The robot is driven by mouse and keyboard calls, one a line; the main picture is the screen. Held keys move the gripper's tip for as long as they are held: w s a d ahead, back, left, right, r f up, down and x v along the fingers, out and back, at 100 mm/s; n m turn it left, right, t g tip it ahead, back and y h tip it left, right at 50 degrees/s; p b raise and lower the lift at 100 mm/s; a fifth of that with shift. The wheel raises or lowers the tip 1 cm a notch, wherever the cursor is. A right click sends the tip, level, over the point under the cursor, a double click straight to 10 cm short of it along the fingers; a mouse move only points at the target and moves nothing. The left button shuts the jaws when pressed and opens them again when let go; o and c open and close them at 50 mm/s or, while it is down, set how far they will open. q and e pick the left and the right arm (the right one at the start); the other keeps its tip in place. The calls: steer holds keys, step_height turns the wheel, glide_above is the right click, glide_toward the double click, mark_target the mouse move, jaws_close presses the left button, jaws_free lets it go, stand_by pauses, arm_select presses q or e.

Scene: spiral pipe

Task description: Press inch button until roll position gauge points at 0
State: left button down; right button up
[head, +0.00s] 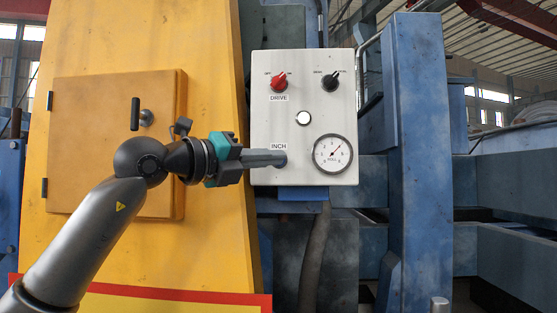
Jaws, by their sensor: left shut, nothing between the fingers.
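A white control panel (335,105) faces me in the middle of the head view. The inch button (280,161) sits at its lower left under the "INCH" label, partly covered by my gripper. My left gripper (284,159) is shut and empty, and its fingertips are at the button. I cannot tell whether they touch it or press it in. The roll position gauge (332,154) is a round white dial at the panel's lower right. Its thin reddish needle points to the upper right; the numbers are too small to read. My right gripper is out of view.
Above are a red drive knob (279,81), a black knob (330,82) and a white round button or lamp (304,118). A yellow cabinet door (90,110) with a black handle is on the left. A blue post (425,150) stands to the right.

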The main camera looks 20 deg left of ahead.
arm_select(q)
steer(key=shift+w+a, duration=0.1)
steer(key=shift+w, duration=0.25)
stand_by(0.3)
stand_by(0.4)
steer(key=shift+s+b, duration=0.3)
steer(key=shift+s, duration=0.45)
steer(key=shift+d, duration=0.2)
steer(key=shift+s+d+b, duration=0.25)
steer(key=shift+s+b, duration=0.45)
steer(key=shift+s, duration=0.55)
steer(key=shift+s+d+b, duration=0.25)
steer(key=shift+s+b, duration=0.45)
steer(key=shift+s, duration=0.5)
stand_by(0.5)
